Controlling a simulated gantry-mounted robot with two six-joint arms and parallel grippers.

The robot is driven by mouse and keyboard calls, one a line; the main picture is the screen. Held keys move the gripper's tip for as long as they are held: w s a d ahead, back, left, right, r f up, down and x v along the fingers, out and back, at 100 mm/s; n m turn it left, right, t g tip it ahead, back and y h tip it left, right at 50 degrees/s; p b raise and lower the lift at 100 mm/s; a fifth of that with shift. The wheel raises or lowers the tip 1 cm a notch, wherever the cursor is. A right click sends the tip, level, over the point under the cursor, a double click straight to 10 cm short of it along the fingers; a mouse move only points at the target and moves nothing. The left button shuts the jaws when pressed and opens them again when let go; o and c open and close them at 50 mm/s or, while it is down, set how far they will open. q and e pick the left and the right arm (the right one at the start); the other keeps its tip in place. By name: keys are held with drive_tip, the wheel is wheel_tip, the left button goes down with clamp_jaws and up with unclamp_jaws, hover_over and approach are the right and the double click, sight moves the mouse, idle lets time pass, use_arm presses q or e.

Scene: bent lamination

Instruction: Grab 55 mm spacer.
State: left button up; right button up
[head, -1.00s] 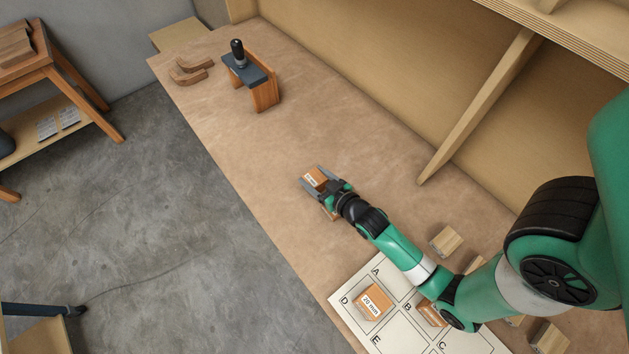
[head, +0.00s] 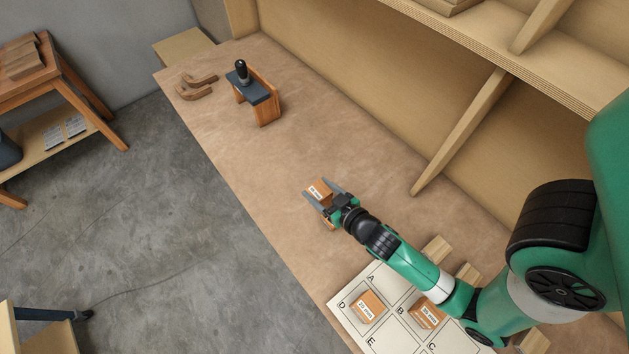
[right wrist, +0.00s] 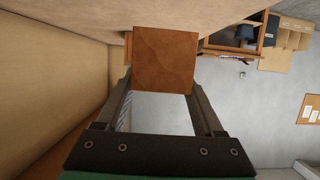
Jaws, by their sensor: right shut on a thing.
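My right gripper (head: 320,189) is shut on a small orange-brown wooden spacer (head: 317,190) with a white label too small to read surely. It holds the spacer over the middle of the bench, and I cannot tell the height. In the right wrist view the spacer's plain brown face (right wrist: 165,60) sits between the two fingers of the gripper (right wrist: 163,85). Two more labelled spacers lie on the lettered white board: one in cell D (head: 368,307) and one by the letter B (head: 428,314). Their labels are not clearly readable. My left gripper is out of view.
The lettered board (head: 349,323) lies at the near end of the bench (head: 270,165). Pale wood blocks (head: 437,248) stand beside it, partly behind my arm. A wooden fixture with a black knob (head: 257,97) and curved brown pieces (head: 196,86) are at the far end. A shelf brace (head: 462,130) rises at right.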

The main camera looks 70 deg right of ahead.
drive_tip(key=s+a+b, duration=0.1)
drive_tip(key=a+r+b, duration=0.1)
drive_tip(key=a, duration=0.1)
drive_tip(key=shift+s+b, duration=0.3)
drive_tip(key=shift+s, duration=0.1)
drive_tip(key=p, duration=0.4)
approach(316, 195)
drive_tip(key=shift+w+a+r, duration=0.25)
drive_tip(key=shift+w, duration=0.2)
drive_tip(key=shift+w+a+r, duration=0.2)
drive_tip(key=shift+w+r, duration=0.05)
drive_tip(key=shift+w, duration=0.2)
